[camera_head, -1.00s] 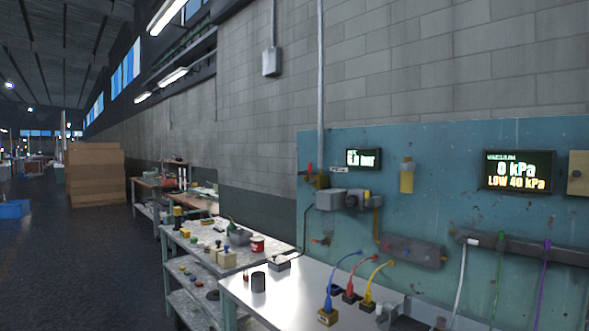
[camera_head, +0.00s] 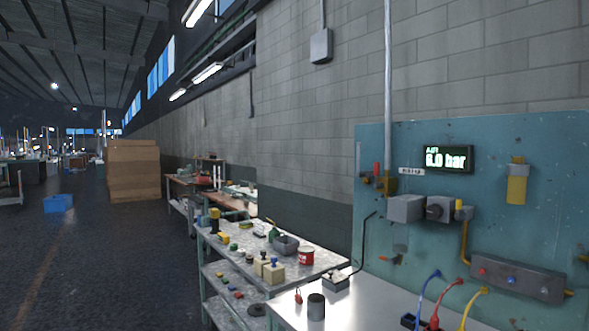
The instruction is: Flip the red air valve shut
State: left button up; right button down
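The red air valve handle (camera_head: 376,169) stands upright on a brass-coloured fitting at the upper left of the teal panel (camera_head: 545,225). A grey vertical pipe (camera_head: 389,80) comes down the wall beside it. A small white label (camera_head: 411,171) is right of the valve; its text is too small to read. The air display (camera_head: 446,158) right of that reads 6.0 bar. Neither of my grippers shows in the view.
A grey box (camera_head: 405,208) with a dark knob unit is on the panel below the valve. Under the panel is a pale bench (camera_head: 370,300) with a dark cylinder (camera_head: 316,306) and coloured cables. A cluttered shelf cart (camera_head: 320,262) stands left of it.

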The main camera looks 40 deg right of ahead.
aim_at(377, 186)
jog(key=u, duration=0.2)
jog(key=i, duration=1.85)
jog(key=z, duration=1.45)
jog(key=i, duration=0.5)
jog(key=z, duration=0.55)
